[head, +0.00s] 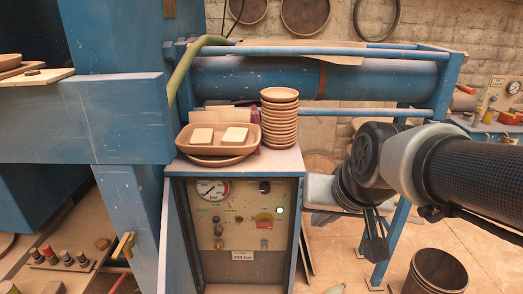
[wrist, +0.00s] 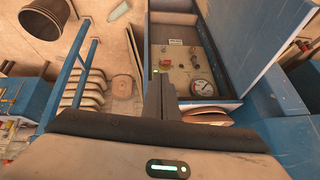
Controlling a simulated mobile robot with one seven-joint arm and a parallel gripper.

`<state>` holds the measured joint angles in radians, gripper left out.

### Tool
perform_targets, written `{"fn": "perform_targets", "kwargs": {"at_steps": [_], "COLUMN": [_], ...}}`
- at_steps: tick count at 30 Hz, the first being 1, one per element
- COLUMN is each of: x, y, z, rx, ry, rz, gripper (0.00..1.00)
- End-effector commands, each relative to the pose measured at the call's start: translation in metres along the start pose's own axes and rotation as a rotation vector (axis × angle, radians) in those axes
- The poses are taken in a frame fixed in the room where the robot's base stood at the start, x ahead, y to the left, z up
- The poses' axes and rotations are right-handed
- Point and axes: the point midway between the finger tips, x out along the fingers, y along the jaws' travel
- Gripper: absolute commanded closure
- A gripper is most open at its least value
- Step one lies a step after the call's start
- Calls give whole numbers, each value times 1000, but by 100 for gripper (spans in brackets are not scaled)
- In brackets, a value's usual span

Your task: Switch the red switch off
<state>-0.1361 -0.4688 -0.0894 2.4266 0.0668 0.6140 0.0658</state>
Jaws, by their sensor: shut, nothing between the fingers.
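The control panel (head: 235,262) is on the front of the blue cabinet under the dishes.
A pressure gauge (head: 211,190) and small knobs share the panel. Stacked brown bowls (head: 280,125) and a tray with white blocks (head: 218,140) stand on the cabinet. A blue frame leg (head: 393,240) and a bucket (head: 436,272) are near my arm. Open floor lies between the cabinet and bucket.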

Motion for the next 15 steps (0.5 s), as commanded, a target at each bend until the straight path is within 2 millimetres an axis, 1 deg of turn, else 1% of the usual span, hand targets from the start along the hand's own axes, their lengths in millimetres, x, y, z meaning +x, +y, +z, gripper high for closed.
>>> {"fn": "perform_targets", "kwargs": {"at_steps": [1,5,6,8,9,11,12,14,15], "x": [23,77,94,121,139,166,184,211,229], "y": [-5,-16,-20,-24,-26,-30,-31,-33,-35], "z": [-6,-30,-37,-46,-51,-57,-61,-65,-67], "rx": [16,73,89,113,127,145,154,167,170], "ry": [1,39,54,75,91,117,135,166,186], "rz": [-12,-32,-33,-32,-28,-21,-13,0,10], "gripper": [100,100,100,100,100,100,100,100,100]}}
